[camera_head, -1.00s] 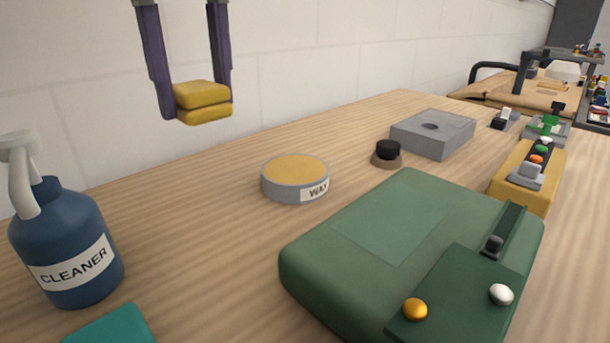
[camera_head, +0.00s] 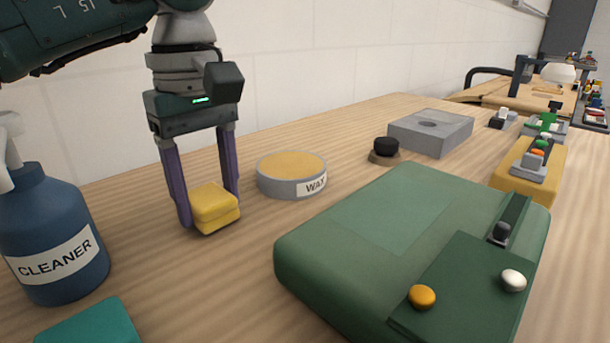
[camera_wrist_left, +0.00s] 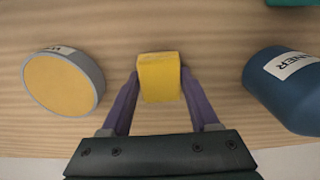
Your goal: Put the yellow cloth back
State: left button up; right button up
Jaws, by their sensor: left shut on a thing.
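The yellow cloth (camera_head: 214,207) is a small folded block. It is between the purple fingers of my left gripper (camera_head: 208,208), which is shut on it. The cloth is low at the wooden worktop, between the blue cleaner bottle and the wax tin; I cannot tell whether it touches the wood. In the left wrist view the cloth (camera_wrist_left: 159,77) is between the fingertips (camera_wrist_left: 158,88), with bare wood around it. My right gripper is not in view.
The blue cleaner bottle (camera_head: 47,232) stands to the left and the wax tin (camera_head: 292,176) to the right. A teal block (camera_head: 92,326) lies in front. A large green case (camera_head: 340,255) fills the front right. A grey box (camera_head: 430,132) stands farther back. The white wall is behind.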

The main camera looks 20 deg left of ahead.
aim_at(207, 195)
pick_arm(q)
jog(key=shift+f, duration=0.2)
jog(key=o, duration=1.2)
jog(key=shift+r, duration=0.1)
jog(key=shift+r, duration=0.3)
notch_tip(207, 195, up, 12)
jog(key=shift+f+p, duration=0.15)
jog(key=shift+p, duration=0.8)
